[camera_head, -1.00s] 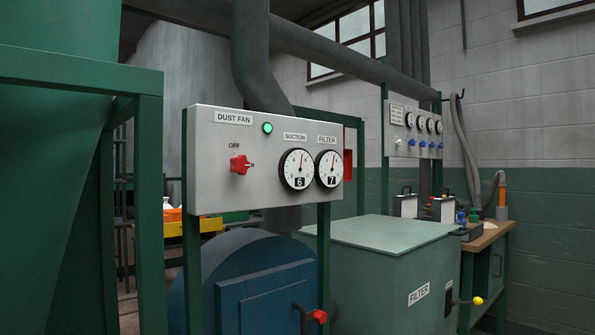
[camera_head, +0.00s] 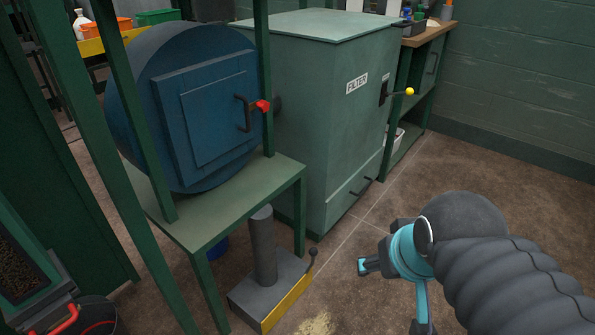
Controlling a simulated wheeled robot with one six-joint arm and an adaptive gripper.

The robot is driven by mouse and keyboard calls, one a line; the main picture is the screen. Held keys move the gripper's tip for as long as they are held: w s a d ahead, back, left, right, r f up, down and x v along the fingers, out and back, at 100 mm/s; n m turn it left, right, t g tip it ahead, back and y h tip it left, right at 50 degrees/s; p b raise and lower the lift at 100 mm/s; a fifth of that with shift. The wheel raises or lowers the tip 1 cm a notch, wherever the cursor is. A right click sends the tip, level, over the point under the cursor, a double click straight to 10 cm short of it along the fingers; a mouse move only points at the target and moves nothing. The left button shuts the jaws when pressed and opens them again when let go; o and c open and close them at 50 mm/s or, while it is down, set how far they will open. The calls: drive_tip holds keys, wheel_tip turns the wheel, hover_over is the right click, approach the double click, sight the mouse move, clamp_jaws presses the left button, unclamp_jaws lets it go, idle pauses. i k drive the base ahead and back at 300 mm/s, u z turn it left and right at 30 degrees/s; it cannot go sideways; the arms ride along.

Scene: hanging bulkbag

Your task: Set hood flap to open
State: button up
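No part I can surely identify as the hood flap shows. A thick dark grey ribbed hose-like body (camera_head: 510,265) fills the lower right of the head view, with a rounded end. Teal and black parts that look like my gripper (camera_head: 396,292) stick out at its left end, above the floor. They are partly hidden by the ribbed body, and I cannot make out whether the fingers are apart. Nothing is seen held there. A grey box with a yellow front edge (camera_head: 284,303), an upright pipe (camera_head: 263,247) and a black ball-topped lever (camera_head: 312,255) stands on the floor to their left.
A blue round housing (camera_head: 160,115) with a red-knobbed handle (camera_head: 262,106) sits on a green stand (camera_head: 225,200). Behind is the green filter cabinet (camera_head: 315,110) with a yellow-knobbed lever (camera_head: 408,92). A workbench (camera_head: 432,38) stands beyond. Brown floor (camera_head: 480,165) is clear at right.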

sight(273, 317)
drive_tip(key=z, duration=1.3)
drive_tip(key=i, duration=0.35)
drive_tip(key=u, duration=1.2)
